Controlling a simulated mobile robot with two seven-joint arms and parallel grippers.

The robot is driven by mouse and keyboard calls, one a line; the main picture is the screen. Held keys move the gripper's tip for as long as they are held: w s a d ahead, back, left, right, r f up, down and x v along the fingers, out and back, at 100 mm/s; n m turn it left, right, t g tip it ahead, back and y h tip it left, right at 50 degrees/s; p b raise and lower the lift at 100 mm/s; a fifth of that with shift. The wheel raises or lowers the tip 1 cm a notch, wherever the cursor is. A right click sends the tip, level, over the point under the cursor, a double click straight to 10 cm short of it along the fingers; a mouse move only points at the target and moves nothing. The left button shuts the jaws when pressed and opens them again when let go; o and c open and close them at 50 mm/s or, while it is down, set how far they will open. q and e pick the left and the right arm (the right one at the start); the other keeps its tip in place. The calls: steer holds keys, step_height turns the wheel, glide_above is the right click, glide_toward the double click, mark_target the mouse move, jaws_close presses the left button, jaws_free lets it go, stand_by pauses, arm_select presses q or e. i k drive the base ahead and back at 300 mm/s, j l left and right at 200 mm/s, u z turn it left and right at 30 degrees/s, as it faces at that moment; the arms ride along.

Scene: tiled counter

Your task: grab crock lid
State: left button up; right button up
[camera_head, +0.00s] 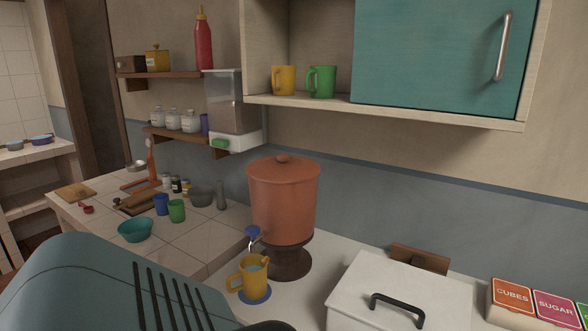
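A terracotta crock (282,213) stands on a dark round foot on the white counter, in the middle of the head view. Its lid (283,166), the same terracotta colour with a small round knob on top, sits on the crock's rim. A tap with a blue handle (253,232) is at its front left. A yellow mug (253,275) with liquid in it stands below the tap on a blue coaster (256,296). Neither of my grippers can be made out in this view.
A wall cupboard with a teal door (440,55) hangs behind and above the crock. A white box (385,300) with a black handle is at the front right. A large teal slotted shape (110,285) fills the lower left. A tiled counter (205,240) holds cups and bowls.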

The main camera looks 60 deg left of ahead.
mark_target(281, 168)
steer(key=k+j+z, duration=0.4)
steer(key=k+j, duration=0.15)
steer(key=k, duration=0.15)
steer(key=k+j, duration=0.5)
steer(key=k, duration=0.25)
steer(key=z, duration=0.05)
